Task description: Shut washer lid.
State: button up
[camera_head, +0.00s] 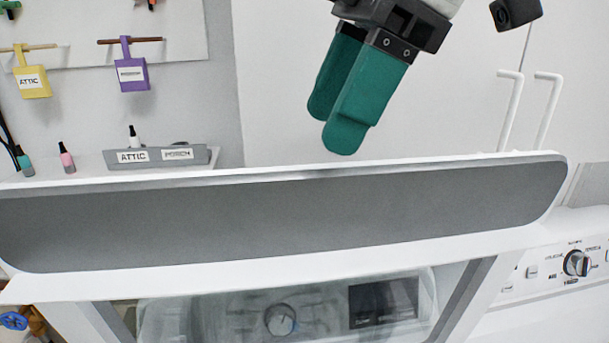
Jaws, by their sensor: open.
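The washer lid (290,222) spans the lower half of the view. It is a white frame with a wide grey band, and it appears raised and tilted. Its glass window (250,310) shows at the bottom, with a knob and a dark display seen in or through the glass. My gripper (334,122) has two teal fingers pointing down and left. It appears above the lid's upper edge in the picture, with nothing between the fingers. The fingers overlap from this angle, and no contact with the lid shows. The washer's body is mostly out of view.
A white machine with a dial (577,263) stands at the right. White cabinet doors with handles (528,110) are behind. Yellow (33,82) and purple (132,74) tags hang on pegs at the left. Small bottles (66,158) and a grey labelled holder (158,156) sit on a ledge.

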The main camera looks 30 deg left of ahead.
aim_at(310, 164)
jog(key=p+x, duration=0.1)
jog(key=x, duration=0.7)
jog(key=shift+f, duration=0.2)
grip_shut()
dwell(0.4)
